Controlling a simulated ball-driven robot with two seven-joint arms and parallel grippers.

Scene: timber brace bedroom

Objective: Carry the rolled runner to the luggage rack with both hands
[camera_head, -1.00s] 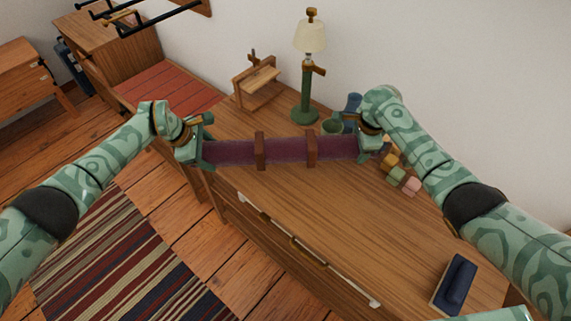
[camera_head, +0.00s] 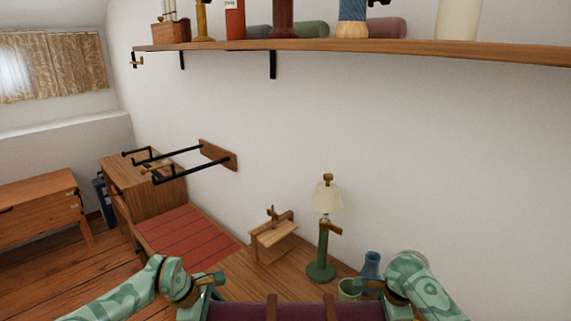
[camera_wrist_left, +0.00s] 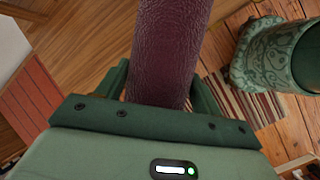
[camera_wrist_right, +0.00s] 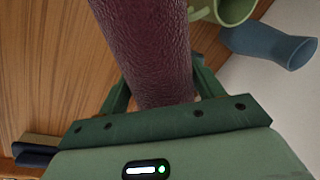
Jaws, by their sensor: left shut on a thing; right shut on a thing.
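The rolled runner (camera_head: 300,311), dark purple with two brown straps, spans my two grippers at the bottom of the head view; its lower part is cut off. My left gripper (camera_head: 200,298) is shut on its left end, and the roll (camera_wrist_left: 168,50) passes between the fingers in the left wrist view. My right gripper (camera_head: 385,292) is shut on its right end, and the roll (camera_wrist_right: 150,45) shows in the right wrist view. A rack of black bars (camera_head: 178,160) on a wooden wall plate, seemingly the luggage rack, is left of centre, apart from the runner.
A red slatted surface (camera_head: 185,236) lies below the rack. A loaded wall shelf (camera_head: 350,45) runs above.

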